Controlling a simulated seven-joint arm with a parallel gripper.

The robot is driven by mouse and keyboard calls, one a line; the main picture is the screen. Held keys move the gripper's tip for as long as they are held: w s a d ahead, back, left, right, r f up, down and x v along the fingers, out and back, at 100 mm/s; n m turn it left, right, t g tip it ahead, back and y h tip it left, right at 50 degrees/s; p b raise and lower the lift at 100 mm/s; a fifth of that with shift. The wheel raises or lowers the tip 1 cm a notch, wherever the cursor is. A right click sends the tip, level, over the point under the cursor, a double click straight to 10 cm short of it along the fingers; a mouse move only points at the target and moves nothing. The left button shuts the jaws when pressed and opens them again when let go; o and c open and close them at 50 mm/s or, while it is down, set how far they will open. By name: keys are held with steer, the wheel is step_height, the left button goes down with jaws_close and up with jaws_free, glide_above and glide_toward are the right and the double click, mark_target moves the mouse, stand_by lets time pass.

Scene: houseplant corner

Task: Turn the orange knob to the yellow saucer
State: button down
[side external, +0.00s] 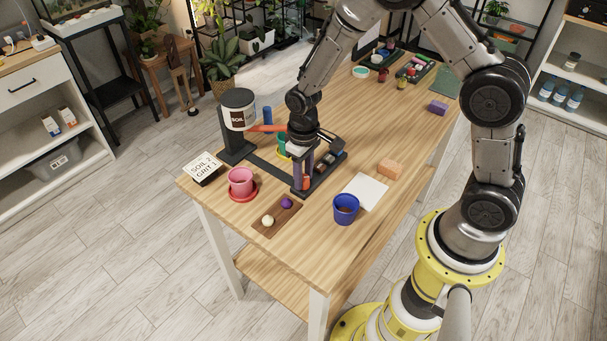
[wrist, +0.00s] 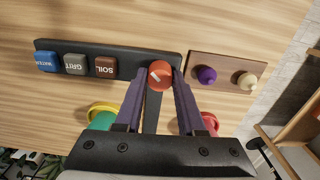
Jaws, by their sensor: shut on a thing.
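The orange knob (wrist: 160,75) sits at one end of a dark panel (wrist: 128,62); a short slanted white mark shows on the left part of its top. My gripper (wrist: 161,78) points down and is shut on the knob, one finger on each side. In the side external view my gripper (side external: 303,180) stands over the panel's near end and mostly hides the knob. The yellow saucer (wrist: 97,106) is under a green pot (wrist: 103,121), left of my fingers in the wrist view. The red saucer (wrist: 213,122) is on the right, under a pink pot (side external: 240,181).
The panel has blue, grey and brown buttons (wrist: 106,67). A brown board (side external: 268,224) holds a purple and a cream knob. A SOIL container (side external: 238,109) stands behind, with a red-orange bar beside it. A blue pot (side external: 346,209) and white sheet (side external: 366,191) lie right.

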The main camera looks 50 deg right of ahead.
steer(key=shift+r+n, duration=0.1)
steer(key=shift+n, duration=0.2)
steer(key=c, duration=0.5)
jaws_free()
step_height(320, 180, up, 14)
steer(key=shift+f, duration=0.1)
stand_by(0.4)
